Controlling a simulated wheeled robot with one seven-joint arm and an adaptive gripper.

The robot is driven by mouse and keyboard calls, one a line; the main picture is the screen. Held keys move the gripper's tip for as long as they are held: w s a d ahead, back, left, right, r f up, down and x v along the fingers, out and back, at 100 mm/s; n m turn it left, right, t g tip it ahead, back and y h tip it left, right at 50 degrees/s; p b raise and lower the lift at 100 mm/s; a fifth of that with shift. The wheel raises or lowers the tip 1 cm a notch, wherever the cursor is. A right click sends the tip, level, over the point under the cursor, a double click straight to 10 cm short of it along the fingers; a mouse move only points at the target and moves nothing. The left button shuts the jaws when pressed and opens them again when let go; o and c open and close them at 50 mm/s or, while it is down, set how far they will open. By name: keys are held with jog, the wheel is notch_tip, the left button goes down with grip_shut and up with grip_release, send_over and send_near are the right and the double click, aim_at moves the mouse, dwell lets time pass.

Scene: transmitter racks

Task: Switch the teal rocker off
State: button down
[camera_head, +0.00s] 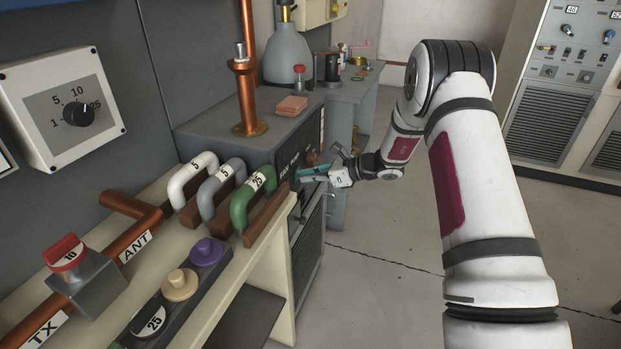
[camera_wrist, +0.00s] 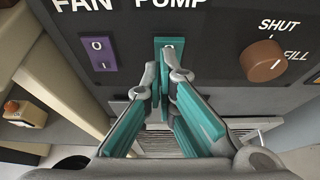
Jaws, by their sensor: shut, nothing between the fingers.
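The teal rocker (camera_wrist: 171,44) sits on a dark panel under the word PUMP in the wrist view. Its upper part shows, and its lower part is hidden behind my fingertips. My gripper (camera_wrist: 164,74) is shut and empty, its tips just in front of the rocker's lower part. I cannot tell whether they touch it. In the head view my gripper (camera_head: 303,174) reaches from the right to the front of the grey cabinet, and the rocker cannot be made out there.
A purple rocker (camera_wrist: 102,53) under FAN is left of the teal one. A brown knob (camera_wrist: 263,61) marked SHUT and FILL is to its right. In the head view a bench with a green handle (camera_head: 253,203) stands left of my gripper. Open floor (camera_head: 375,285) lies in front.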

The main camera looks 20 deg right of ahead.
jog(key=shift+w+a+r+h, duration=0.2)
jog(key=shift+a+r+h, duration=0.1)
jog(key=shift+a, duration=0.05)
jog(key=shift+d+f, duration=0.1)
jog(key=shift+f, duration=0.05)
jog(key=shift+r+p, duration=0.45)
jog(key=shift+r, duration=0.4)
jog(key=shift+d, duration=0.1)
jog(key=shift+s+d, duration=0.2)
jog(key=p+v, duration=0.1)
jog(key=v, duration=1.2)
jog(key=shift+w+r, duration=0.2)
jog(key=shift+r, duration=0.2)
